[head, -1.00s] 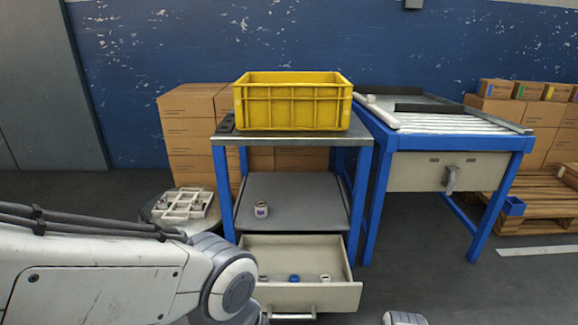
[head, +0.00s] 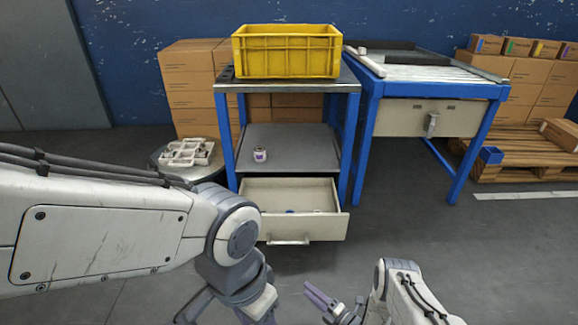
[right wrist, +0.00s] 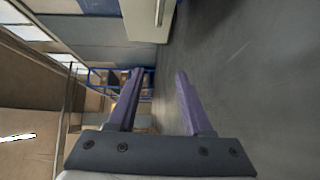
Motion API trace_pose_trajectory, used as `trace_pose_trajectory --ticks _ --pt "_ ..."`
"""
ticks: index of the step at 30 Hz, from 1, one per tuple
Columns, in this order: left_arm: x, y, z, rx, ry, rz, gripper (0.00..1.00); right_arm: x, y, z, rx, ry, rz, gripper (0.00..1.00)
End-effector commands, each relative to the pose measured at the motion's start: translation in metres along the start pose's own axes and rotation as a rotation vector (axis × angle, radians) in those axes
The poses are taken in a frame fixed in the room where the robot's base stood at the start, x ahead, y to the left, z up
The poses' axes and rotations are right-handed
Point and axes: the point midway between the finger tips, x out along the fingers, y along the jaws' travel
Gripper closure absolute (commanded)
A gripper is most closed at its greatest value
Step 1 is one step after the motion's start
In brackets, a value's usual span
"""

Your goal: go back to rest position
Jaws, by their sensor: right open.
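My left arm comes in from the left in the head view and bends down to the bottom edge. Its gripper (head: 225,312) shows only in part there, and its fingers are cut off or hidden. My right gripper (head: 326,302) is low in the middle of the head view, over bare floor, clear of the furniture. In the right wrist view the two purple fingers of the right gripper (right wrist: 159,73) stand wide apart with nothing between them.
A blue-framed bench (head: 298,88) carries a yellow crate (head: 287,52). A small can (head: 260,155) stands on its lower shelf, above an open drawer (head: 300,229). A round stand (head: 205,173) with a white tray is at left. Floor in front and right is clear.

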Motion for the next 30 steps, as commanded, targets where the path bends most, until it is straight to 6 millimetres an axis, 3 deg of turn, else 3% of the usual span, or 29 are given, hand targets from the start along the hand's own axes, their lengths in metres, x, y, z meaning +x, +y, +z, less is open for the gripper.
trace_pose_trajectory --ticks 10,17,24,30 --pt "-0.009 0.001 0.0 0.0 0.0 0.0 0.45 0.043 0.032 0.024 0.051 0.003 -0.139 0.5" --pt "-0.019 0.001 -0.001 0.0 0.0 0.0 0.45 0.081 0.078 0.048 0.125 -0.041 -0.29 0.5" --pt "-0.036 0.003 -0.002 0.0 0.0 0.0 0.45 0.12 0.178 0.058 0.298 -0.194 -0.512 0.5" --pt "-0.05 0.004 -0.002 0.0 0.0 0.0 0.45 0.117 0.272 0.034 0.493 -0.38 -0.658 0.5"
